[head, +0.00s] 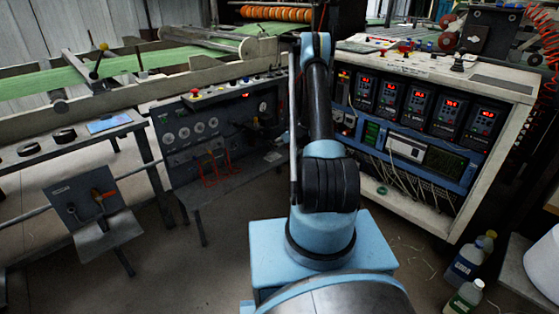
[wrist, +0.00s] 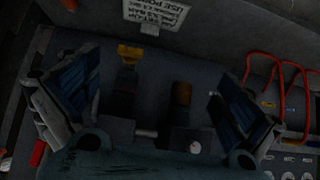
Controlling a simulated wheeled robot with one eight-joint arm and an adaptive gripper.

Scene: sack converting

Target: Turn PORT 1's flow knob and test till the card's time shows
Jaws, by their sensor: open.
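My gripper (wrist: 152,85) is open in the wrist view, its blue-padded fingers spread wide and nothing held between them. Between the fingers, apart from both, are a yellow-topped fitting (wrist: 130,54) and a brown-orange fitting (wrist: 182,95); I cannot tell which is PORT 1's flow knob. A small white dial (wrist: 195,147) shows below the brown one. A printed card (wrist: 157,14) appears upside down at the top, cut off; "USE PORT" is legible, but I read no time. In the head view a dark test panel (head: 180,157) stands left of my arm; my gripper is not discernible there.
Red hoses (wrist: 275,62) loop at the right in the wrist view. In the head view, a small stand with an orange lever (head: 103,194) is at left, a controller cabinet (head: 518,115) at right. Bottles (head: 463,262) stand on the floor at lower right.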

